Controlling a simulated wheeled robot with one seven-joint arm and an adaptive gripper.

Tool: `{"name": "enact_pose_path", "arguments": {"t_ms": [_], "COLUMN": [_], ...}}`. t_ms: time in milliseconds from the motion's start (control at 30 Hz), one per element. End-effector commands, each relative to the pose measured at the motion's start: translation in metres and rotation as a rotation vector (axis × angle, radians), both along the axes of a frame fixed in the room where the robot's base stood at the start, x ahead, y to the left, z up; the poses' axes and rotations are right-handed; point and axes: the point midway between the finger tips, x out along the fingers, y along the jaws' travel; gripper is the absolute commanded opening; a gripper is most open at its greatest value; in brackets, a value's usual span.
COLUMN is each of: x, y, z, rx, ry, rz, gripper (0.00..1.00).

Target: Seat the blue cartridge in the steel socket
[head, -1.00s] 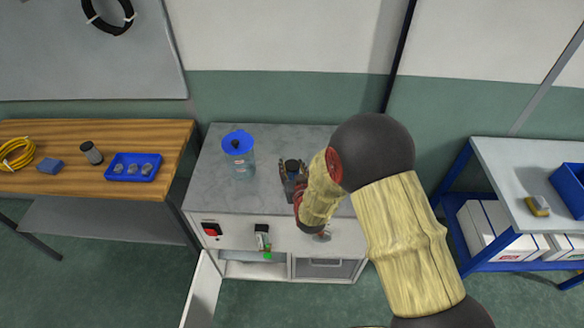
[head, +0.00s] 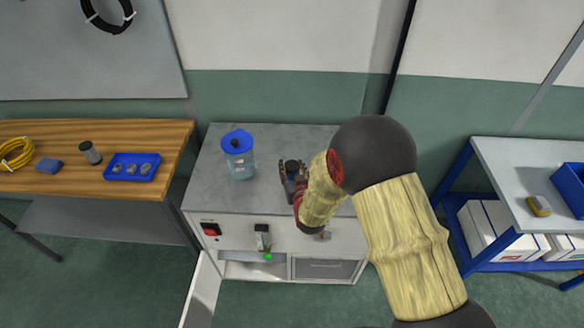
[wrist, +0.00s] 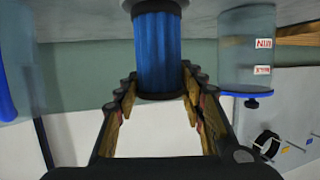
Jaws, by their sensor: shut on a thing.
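The blue cartridge (wrist: 158,50) is a ribbed blue cylinder with dark ends, and it shows clearly in the wrist view. My gripper (wrist: 160,85) is shut on it, with one finger on each side. In the head view my gripper (head: 293,172) is over the grey cabinet top, and only the cartridge's dark end (head: 292,165) shows between the fingers. A dark and grey rim (wrist: 155,5) at the cartridge's far end, by the worktop, may be the steel socket. It is mostly cut off, so I cannot tell how far the cartridge is inside it.
A clear jar with a blue lid (head: 239,155) stands left of my gripper on the grey cabinet (head: 225,195). The cabinet front has a red switch (head: 211,230) and a green light (head: 268,256). A wooden bench (head: 60,135) is left, a blue-framed table (head: 510,160) right.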

Motion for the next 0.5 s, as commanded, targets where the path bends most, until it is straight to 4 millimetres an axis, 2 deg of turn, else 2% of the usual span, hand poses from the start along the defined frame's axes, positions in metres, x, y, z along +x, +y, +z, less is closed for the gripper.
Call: {"name": "enact_pose_path", "arguments": {"t_ms": [500], "x": [0.0002], "y": [0.0001], "z": [-0.0071], "rx": [0.0], "ry": [-0.001], "rz": [0.0], "gripper": [0.13]}}
